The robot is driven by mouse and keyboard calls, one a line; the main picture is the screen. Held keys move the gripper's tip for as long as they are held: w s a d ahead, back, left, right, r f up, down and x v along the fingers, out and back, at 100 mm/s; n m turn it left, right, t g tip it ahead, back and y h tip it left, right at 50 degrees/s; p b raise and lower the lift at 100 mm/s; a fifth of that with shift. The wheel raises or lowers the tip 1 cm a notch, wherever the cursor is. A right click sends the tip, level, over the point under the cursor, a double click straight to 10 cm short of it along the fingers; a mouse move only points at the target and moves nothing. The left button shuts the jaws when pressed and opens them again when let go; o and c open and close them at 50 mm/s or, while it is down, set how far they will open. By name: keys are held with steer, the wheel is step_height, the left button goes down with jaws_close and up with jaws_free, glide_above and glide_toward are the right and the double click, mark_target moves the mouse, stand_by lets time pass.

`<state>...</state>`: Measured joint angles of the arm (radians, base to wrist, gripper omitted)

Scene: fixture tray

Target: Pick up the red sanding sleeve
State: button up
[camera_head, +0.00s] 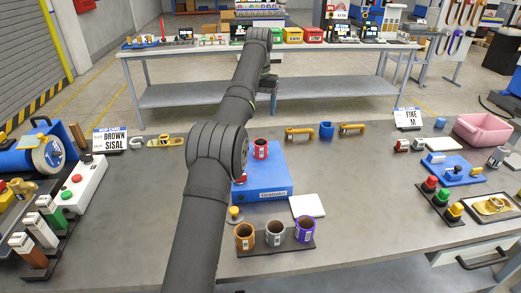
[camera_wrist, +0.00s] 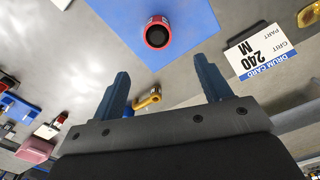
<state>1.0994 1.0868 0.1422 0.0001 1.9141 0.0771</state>
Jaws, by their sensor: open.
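The red sanding sleeve (camera_head: 260,148) stands upright at the back of a blue fixture block (camera_head: 265,184), just right of my arm's elbow in the head view. In the wrist view the red sleeve (camera_wrist: 148,41) shows its dark open bore, on the blue surface (camera_wrist: 192,50). My gripper (camera_wrist: 163,84) is open and empty, its two blue fingers spread apart. The sleeve lies ahead of the fingertips in that picture, apart from them and not between them. My arm hides part of the block's left side in the head view.
Orange, grey and purple sleeves (camera_head: 274,234) stand on a dark tray at the front. Yellow-orange handled parts (camera_head: 299,132) and a blue piece (camera_head: 326,130) lie behind the block. A white pad (camera_head: 307,206) lies right of it. A pink bin (camera_head: 482,132) stands far right.

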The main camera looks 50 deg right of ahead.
mark_target(260, 141)
step_height(260, 141, down, 11)
steer(key=shift+r, duration=0.1)
steer(key=shift+s+a+f, duration=0.1)
steer(key=shift+s+f, duration=0.1)
steer(key=shift+f, duration=1.15)
steer(key=shift+s+a+f, duration=0.1)
steer(key=shift+s+f, duration=0.05)
steer(key=shift+f, duration=1.2)
steer(key=c, duration=1.1)
